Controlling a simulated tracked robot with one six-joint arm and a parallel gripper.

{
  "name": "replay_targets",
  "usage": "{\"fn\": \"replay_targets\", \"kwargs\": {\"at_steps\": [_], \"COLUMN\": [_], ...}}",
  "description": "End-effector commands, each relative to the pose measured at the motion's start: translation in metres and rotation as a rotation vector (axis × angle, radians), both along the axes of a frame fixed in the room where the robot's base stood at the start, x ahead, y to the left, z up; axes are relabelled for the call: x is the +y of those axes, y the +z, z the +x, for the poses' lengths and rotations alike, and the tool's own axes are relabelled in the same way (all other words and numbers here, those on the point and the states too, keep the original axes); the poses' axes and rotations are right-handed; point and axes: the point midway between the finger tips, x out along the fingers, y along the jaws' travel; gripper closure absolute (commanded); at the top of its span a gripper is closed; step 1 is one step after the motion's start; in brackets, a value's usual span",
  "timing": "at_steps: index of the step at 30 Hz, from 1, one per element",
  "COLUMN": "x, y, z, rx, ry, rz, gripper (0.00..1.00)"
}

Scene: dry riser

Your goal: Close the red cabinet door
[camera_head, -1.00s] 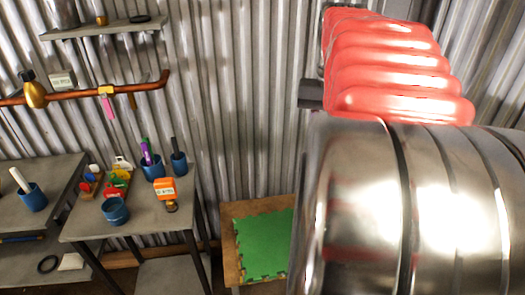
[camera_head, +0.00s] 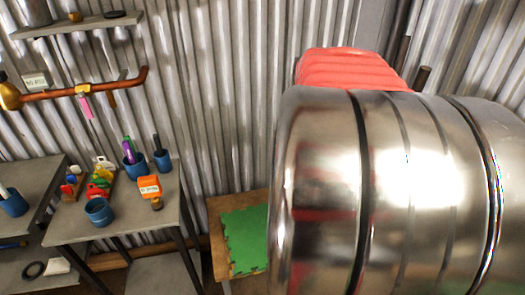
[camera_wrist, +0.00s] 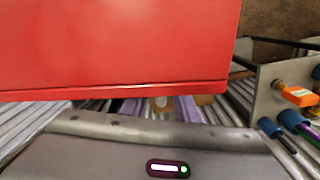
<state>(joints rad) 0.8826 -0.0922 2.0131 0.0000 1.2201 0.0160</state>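A flat, smooth red panel (camera_wrist: 110,45), apparently part of the red cabinet, fills the upper left of the wrist view. Its straight lower edge and right edge show; its hinge and handle do not. I cannot tell from this view whether it is the door or how far open it is. A grey housing (camera_wrist: 150,150) with a lit strip and a green light crosses the bottom of the wrist view, below the panel, and seems to be part of my gripper. No fingertips can be made out. The cabinet cannot be made out in the head view.
A grey table (camera_head: 165,208) holds blue cups (camera_head: 100,212) and an orange box (camera_head: 149,187). A green mat (camera_head: 245,240) lies on a low wooden stand. A copper pipe (camera_head: 110,87) runs along the corrugated wall. A shiny metal cylinder and red ribbed part block the right side.

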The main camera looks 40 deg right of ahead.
Motion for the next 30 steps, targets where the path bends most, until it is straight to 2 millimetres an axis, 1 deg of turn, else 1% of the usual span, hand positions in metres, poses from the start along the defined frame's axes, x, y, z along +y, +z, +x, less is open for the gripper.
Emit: {"fn": "replay_targets", "kwargs": {"at_steps": [4, 15, 16, 28, 29, 30], "x": [0.0001, 0.0001, 0.0001, 0.0002, -0.0043, -0.0023], "y": [0.0002, 0.0004, 0.0004, 0.0006, 0.0004, 0.0005], "z": [-0.0001, 0.0000, 0.0000, -0.0001, 0.0000, -0.0001], "rx": [0.000, 0.000, 0.000, 0.001, 0.001, 0.001], "ry": [0.000, 0.000, 0.000, 0.000, -0.001, 0.001], "rz": [0.000, 0.000, 0.000, 0.000, 0.001, -0.001], "gripper": [0.73, 0.99, 1.00, 1.00, 1.00, 1.00]}}
